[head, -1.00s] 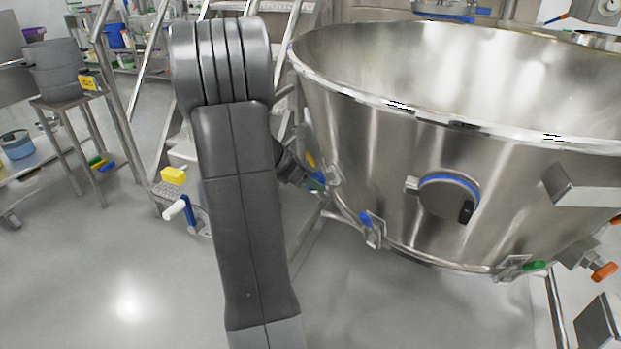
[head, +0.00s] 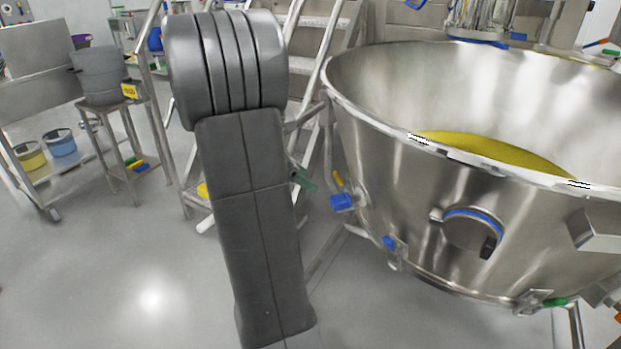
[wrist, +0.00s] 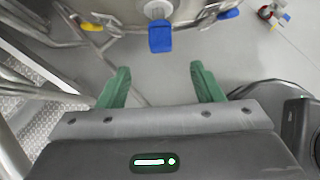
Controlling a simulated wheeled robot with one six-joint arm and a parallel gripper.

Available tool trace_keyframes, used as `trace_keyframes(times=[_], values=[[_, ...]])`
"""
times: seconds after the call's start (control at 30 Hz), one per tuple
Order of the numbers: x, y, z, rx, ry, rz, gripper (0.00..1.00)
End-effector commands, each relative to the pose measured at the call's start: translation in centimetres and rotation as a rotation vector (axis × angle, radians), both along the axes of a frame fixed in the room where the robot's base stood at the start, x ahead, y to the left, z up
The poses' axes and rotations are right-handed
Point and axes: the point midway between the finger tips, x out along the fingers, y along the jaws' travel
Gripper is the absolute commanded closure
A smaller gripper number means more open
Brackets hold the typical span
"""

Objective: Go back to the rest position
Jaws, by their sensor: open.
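My gripper (wrist: 160,88) shows in the wrist view with its two green fingers spread apart and nothing between them. Beyond the fingers, a blue handle (wrist: 160,37) hangs on the underside of a steel vessel, apart from the fingers. In the head view my arm stands in the middle and hides most of the gripper; only a green finger (head: 304,180) shows at its right edge, left of the large steel bowl (head: 380,190). A blue fitting (head: 342,202) sits on the bowl's side near that finger.
The open bowl holds yellow material (head: 490,150) and fills the right side. A metal stair (head: 322,50) stands behind my arm. At left are a stool (head: 105,103) with a grey pot (head: 100,75) and a shelf with buckets (head: 60,143). The floor (head: 120,260) at front left is clear.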

Motion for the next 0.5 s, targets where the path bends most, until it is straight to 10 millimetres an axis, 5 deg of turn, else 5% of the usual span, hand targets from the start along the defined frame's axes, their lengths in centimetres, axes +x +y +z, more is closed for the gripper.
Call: trace_keyframes(times=[0.5], values=[[0.3, -1.2, -1.5, -0.001, 0.0, -0.002, 0.4]])
